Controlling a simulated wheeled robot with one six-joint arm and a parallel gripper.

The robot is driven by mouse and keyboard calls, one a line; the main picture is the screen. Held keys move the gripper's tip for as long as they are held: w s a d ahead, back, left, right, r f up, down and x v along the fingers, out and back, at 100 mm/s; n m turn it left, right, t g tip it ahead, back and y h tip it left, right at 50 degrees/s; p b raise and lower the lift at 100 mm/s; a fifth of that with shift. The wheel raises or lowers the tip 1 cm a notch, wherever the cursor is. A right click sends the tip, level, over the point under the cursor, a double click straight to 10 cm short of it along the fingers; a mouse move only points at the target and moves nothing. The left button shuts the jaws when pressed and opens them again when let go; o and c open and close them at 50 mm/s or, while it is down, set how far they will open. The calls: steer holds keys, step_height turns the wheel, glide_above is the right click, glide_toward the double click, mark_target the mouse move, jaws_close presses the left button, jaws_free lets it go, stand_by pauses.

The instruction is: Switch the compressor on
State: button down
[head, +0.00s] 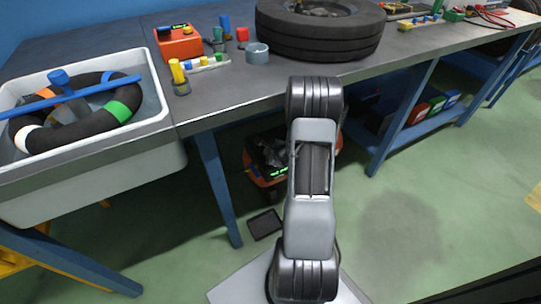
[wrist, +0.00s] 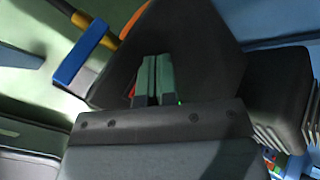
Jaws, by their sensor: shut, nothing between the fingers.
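An orange and black machine with a small green lit display, which looks like the compressor (head: 262,178), stands on the floor under the workbench. My arm hides its right part, and I cannot make out its switch. My gripper is hidden behind my own arm in the head view. In the wrist view my gripper (wrist: 154,80) is shut and empty, its two fingers side by side. Small bits of orange and green show beside the fingers there. I cannot tell whether the fingers touch anything.
The workbench (head: 233,99) has blue legs close to my arm. A tire (head: 320,32), an orange box (head: 179,43) and small coloured parts stand on it. A white basin (head: 168,103) holding a ring is at left. A dark flat pad (head: 265,224) lies on the floor. Floor at right is clear.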

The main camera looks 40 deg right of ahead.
steer(key=shift+r+p, duration=0.3)
steer(key=shift+r, duration=0.45)
steer(key=shift+s+r+p, duration=0.2)
steer(key=shift+r+p, duration=0.5)
steer(key=shift+r, duration=0.55)
steer(key=shift+s+r+p, duration=0.2)
steer(key=shift+r+p, duration=0.5)
steer(key=shift+r, duration=0.55)
